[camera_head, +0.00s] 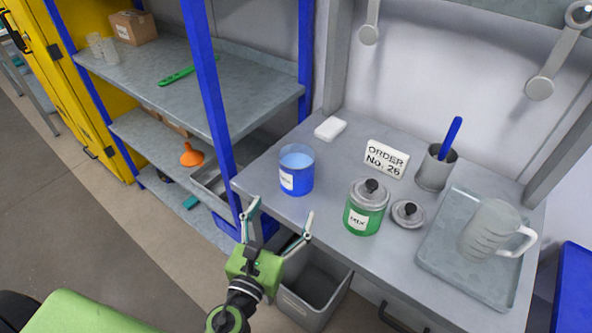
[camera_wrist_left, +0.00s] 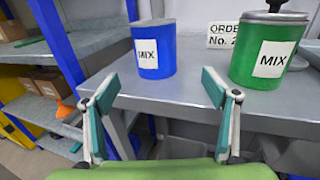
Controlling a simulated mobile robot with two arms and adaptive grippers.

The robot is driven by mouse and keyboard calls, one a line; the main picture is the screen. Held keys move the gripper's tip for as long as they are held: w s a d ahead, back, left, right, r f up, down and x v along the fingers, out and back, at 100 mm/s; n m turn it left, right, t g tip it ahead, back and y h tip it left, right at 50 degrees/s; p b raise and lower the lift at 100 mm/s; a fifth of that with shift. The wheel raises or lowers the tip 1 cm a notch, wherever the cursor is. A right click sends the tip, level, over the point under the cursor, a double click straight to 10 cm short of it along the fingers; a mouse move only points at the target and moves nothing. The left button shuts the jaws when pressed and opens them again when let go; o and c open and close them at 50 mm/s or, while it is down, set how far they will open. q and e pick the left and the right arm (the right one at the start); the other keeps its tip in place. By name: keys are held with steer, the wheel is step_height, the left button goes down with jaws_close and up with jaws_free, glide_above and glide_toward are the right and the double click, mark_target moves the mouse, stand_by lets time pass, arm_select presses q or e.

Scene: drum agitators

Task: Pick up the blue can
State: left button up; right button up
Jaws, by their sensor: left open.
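The blue can (camera_head: 297,172) stands upright on the grey workbench (camera_head: 330,222), near its left edge. It is open at the top, light blue inside, with a white label. In the left wrist view the blue can (camera_wrist_left: 155,50) shows its label "MIX", ahead of and above the space between the fingers. My left gripper (camera_head: 280,218) is open and empty, in front of the bench edge and short of the can; its spread fingers also show in the left wrist view (camera_wrist_left: 160,90). My right gripper is not in view.
A green can (camera_head: 361,219) with a lid stands right of the blue can, a loose lid (camera_head: 408,213) beside it. An order sign (camera_head: 387,158), a cup (camera_head: 434,173) and a tray (camera_head: 450,262) with a jug (camera_head: 490,230) are farther right. A blue shelf post (camera_head: 212,100) rises left. A bin (camera_head: 312,292) sits below.

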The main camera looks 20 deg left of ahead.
mark_target(294, 186)
arm_select(q)
steer(key=w+p, duration=0.2)
steer(key=w, duration=0.4)
steer(key=shift+r, duration=0.15)
steer(key=shift+w, duration=0.65)
steer(key=w, duration=0.1)
steer(key=w+p, duration=0.1)
steer(key=w, duration=0.2)
steer(key=shift+w+a+r+p, duration=0.25)
steer(key=shift+w+p, duration=0.1)
steer(key=shift+w+f, duration=0.1)
steer(key=shift+w, duration=0.25)
steer(key=shift+s, duration=0.1)
steer(key=c, duration=1.4)
steer(key=shift+c, duration=1.1)
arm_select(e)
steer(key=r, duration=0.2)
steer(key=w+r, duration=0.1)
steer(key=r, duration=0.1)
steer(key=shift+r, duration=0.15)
arm_select(q)
steer(key=shift+r, duration=0.25)
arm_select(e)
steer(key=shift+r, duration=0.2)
